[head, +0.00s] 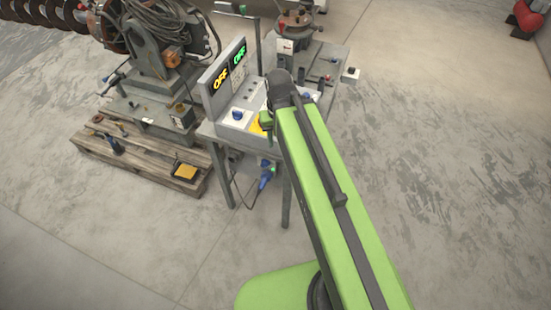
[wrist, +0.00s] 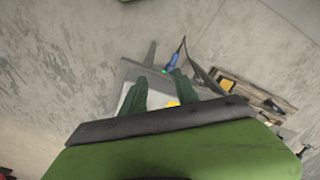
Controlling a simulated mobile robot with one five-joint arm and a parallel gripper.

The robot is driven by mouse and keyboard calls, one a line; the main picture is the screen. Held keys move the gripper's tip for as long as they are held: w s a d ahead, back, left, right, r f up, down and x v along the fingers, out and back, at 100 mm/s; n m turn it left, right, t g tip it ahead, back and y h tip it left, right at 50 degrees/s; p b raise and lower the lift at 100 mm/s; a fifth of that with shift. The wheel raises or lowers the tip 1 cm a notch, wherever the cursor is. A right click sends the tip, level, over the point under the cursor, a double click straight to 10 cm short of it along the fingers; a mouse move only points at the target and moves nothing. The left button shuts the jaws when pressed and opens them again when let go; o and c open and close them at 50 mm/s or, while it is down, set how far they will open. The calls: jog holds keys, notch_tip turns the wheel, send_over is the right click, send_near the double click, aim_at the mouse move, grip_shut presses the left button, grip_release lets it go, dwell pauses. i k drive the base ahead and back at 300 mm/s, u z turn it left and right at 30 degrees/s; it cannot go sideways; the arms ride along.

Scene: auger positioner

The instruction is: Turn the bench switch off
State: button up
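The grey bench (head: 215,132) stands in the middle of the head view, with an upright panel (head: 208,92) at its left edge. The panel has a yellow display reading OFF (head: 221,78) and a green display (head: 239,56) whose text is small. A blue knob (head: 238,115) on a white plate and a yellow patch (head: 257,128) show on the bench top. I cannot tell which part is the switch; my arm hides part of the top. In the wrist view my gripper (wrist: 160,84) has its two dark green fingers apart, over the bench top, with nothing visible between them.
A blue plug-like fitting (head: 265,178) hangs with a cable below the bench front. A wooden pallet (head: 145,155) with machinery and a yellow box (head: 186,171) lies to the left. More equipment (head: 318,68) stands behind right. The concrete floor at right is clear.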

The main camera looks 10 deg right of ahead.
aim_at(264, 164)
jog(key=u, duration=1.6)
jog(key=k, duration=0.15)
jog(key=u, duration=1.35)
jog(key=k, duration=1.35)
jog(key=z, duration=0.15)
jog(key=i, duration=0.85)
jog(key=u, duration=0.1)
